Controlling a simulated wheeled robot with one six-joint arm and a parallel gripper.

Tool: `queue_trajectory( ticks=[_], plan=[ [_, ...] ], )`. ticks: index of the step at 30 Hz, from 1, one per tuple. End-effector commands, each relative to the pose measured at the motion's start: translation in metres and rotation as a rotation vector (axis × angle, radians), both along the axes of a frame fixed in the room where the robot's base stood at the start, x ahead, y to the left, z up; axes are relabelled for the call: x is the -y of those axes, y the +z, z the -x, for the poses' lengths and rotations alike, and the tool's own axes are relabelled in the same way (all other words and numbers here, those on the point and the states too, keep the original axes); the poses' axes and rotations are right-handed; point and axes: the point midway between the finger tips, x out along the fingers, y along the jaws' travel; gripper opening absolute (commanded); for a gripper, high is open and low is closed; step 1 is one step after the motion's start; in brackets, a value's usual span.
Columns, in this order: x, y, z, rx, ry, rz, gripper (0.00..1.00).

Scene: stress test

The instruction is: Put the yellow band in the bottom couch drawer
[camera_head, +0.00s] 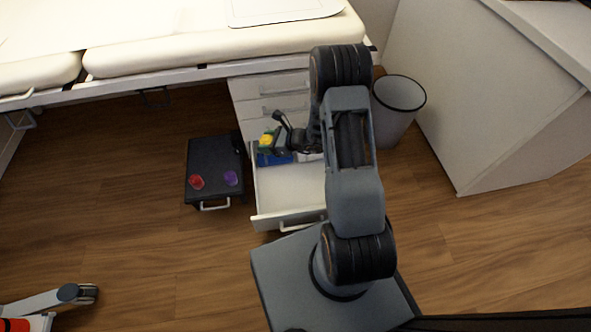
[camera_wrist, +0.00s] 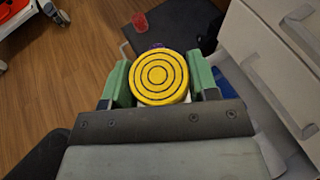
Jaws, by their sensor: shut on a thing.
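The yellow band (camera_wrist: 158,78), a round roll with dark concentric rings, sits between the green fingers of my gripper (camera_wrist: 160,82) in the wrist view. In the head view the yellow band (camera_head: 265,140) shows at the tip of my gripper (camera_head: 268,144), over the back left part of the bottom couch drawer (camera_head: 290,217). That drawer is pulled open, and its floor is bare toward the front. A blue thing (camera_head: 274,159) shows at its back left. My arm hides the drawer's right side and part of its back. The band's exact height above the drawer is hard to tell.
A black step stool (camera_head: 213,160) stands left of the drawer, with a red band (camera_head: 196,182) and a purple band (camera_head: 231,178) on it. Two upper drawers (camera_head: 270,84) are shut. A grey bin (camera_head: 398,100) stands right of the drawers.

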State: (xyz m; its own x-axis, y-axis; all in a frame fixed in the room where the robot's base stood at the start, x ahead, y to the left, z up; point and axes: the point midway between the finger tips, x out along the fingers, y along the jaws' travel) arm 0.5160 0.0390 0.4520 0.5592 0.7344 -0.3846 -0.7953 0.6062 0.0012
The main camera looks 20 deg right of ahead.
Motion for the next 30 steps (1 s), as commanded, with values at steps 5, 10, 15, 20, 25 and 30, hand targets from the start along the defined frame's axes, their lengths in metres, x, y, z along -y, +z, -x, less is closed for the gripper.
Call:
queue_trajectory(
  ticks=[5, 10, 15, 20, 25, 30],
  plan=[
    [-0.021, -0.07, 0.007, -0.008, -0.033, -0.002, 0.3],
    [-0.036, -0.125, 0.022, -0.006, -0.062, 0.0, 0.3],
    [-0.046, -0.165, 0.039, -0.003, -0.083, -0.001, 0.3],
    [-0.051, -0.188, 0.05, 0.001, -0.092, 0.0, 0.3],
    [-0.047, -0.203, 0.052, 0.002, -0.1, -0.001, 0.3],
    [-0.019, -0.223, 0.034, 0.007, -0.105, 0.0, 0.3]
  ],
)
